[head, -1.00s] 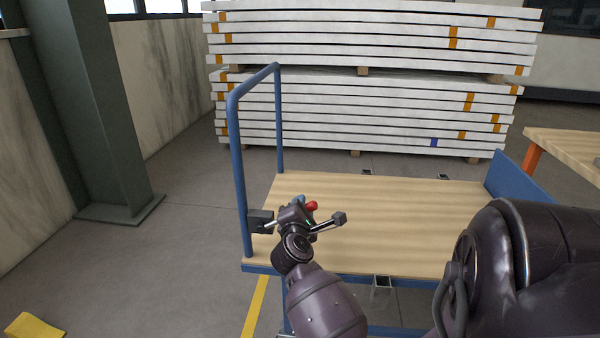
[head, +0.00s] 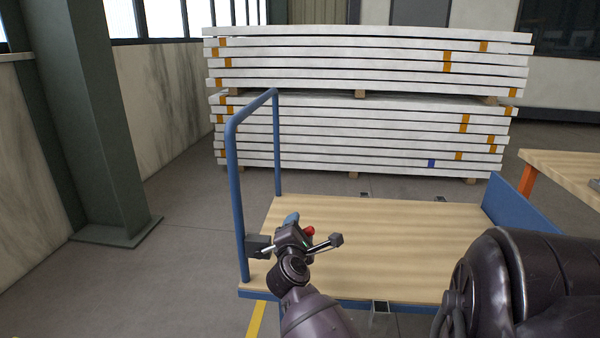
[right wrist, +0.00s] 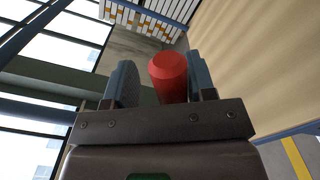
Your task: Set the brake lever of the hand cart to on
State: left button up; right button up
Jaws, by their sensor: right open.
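The hand cart has a light wooden deck (head: 390,235) and a blue tube push handle (head: 236,190) at its left end. A dark box (head: 257,246) sits low by the handle's near upright. The red grip of the brake lever (head: 309,231) shows at my right gripper (head: 299,224). In the right wrist view, the red grip (right wrist: 167,75) stands between the two spread fingers of my right gripper (right wrist: 160,82). The right finger is very close to it, and a gap shows on the left. The rest of the lever is hidden. My left gripper is not in view.
Stacked white boards (head: 360,130) stand behind the cart. A green column (head: 100,130) rises at the left. A wooden table (head: 565,170) is at the right, past the cart's blue end panel (head: 525,212). The floor left of the cart is clear.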

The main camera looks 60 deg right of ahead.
pick_arm(q)
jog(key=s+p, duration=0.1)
jog(key=p, duration=0.1)
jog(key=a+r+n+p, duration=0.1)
jog(key=p, duration=0.1)
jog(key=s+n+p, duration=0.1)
jog(key=p, duration=0.2)
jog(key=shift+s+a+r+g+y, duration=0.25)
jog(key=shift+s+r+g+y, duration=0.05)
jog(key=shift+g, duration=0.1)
pick_arm(e)
notch_tip(320, 180, up, 19)
jog(key=shift+f, duration=0.1)
